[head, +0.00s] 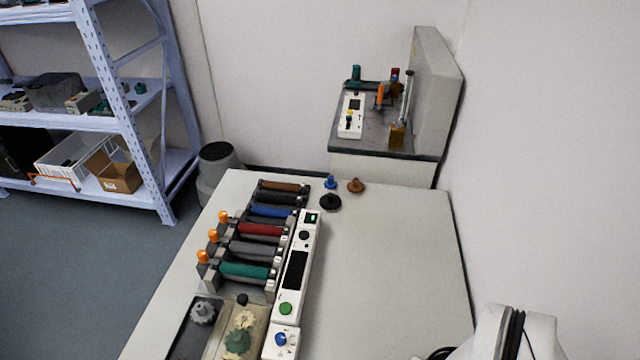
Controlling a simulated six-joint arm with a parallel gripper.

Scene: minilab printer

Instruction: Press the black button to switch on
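A long white control panel (312,250) runs along the right side of a roller machine on the table. A round black button (304,235) sits near its far end, just below a small dark display (312,218). Lower on the panel are a dark rectangular area (295,270), a green button (286,308) and a blue knob (281,339). Whether the black button is pressed cannot be told at this size. My gripper is not in view; a white part at the bottom right seems to be my arm.
Colored rollers, including a red one (261,230), lie left of the panel. Gears (238,341) sit in front. A black disc (330,202) and small blue and brown pieces stand behind. The table (390,270) is clear right of the panel. A second device (435,90) stands behind.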

